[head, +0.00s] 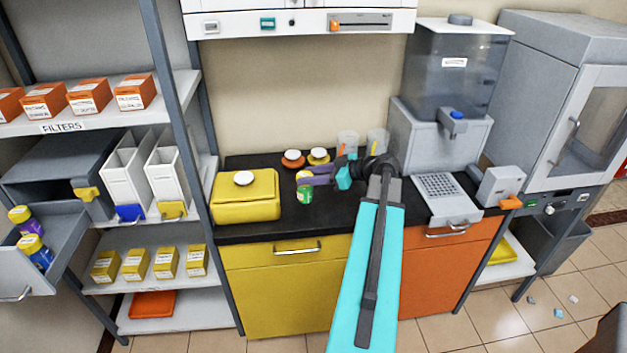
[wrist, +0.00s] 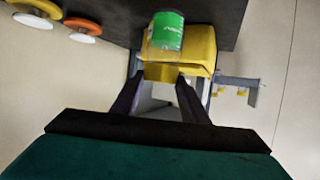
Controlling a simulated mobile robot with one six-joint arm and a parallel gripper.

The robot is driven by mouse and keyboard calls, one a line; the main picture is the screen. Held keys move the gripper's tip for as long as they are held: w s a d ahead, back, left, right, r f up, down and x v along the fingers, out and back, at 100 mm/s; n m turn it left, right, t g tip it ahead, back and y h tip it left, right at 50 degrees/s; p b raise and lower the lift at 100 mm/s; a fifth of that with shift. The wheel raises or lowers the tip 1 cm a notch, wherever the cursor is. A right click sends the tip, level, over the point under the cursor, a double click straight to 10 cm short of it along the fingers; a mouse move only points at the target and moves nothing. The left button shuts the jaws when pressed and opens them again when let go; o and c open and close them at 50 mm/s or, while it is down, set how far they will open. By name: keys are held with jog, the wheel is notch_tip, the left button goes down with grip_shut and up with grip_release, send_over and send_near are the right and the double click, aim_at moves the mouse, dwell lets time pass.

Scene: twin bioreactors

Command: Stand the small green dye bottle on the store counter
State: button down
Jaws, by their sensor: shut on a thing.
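The small green dye bottle (head: 304,192) has a yellow cap and looks upright in the head view, over the left part of the black store counter (head: 265,226). My gripper (head: 308,178) reaches in from the right and is shut on the bottle near its cap. In the wrist view the green bottle (wrist: 166,32) shows beyond the fingertips (wrist: 159,78), with its yellow cap end between them. I cannot tell whether the bottle's base touches the counter or is slightly above it.
A yellow box (head: 246,197) with a white knob stands left of the bottle. Orange (head: 293,161) and yellow (head: 318,157) round lidded items and clear beakers (head: 347,145) stand behind. A grey dispenser (head: 440,135) stands right. An open drawer (head: 35,270) at far left holds small bottles.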

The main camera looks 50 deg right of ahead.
jog(key=shift+f+p, duration=0.55)
jog(key=shift+f, duration=0.8)
jog(key=shift+f+b, duration=0.2)
jog(key=shift+b, duration=0.1)
jog(key=c, duration=1)
grip_release()
jog(key=shift+c, duration=0.2)
jog(key=shift+r+p, duration=0.25)
jog(key=shift+p, duration=0.05)
jog(key=shift+s+d, duration=0.1)
jog(key=shift+s, duration=0.15)
jog(key=b+v, duration=0.4)
jog(key=v, duration=0.7)
jog(key=shift+s+r, duration=0.2)
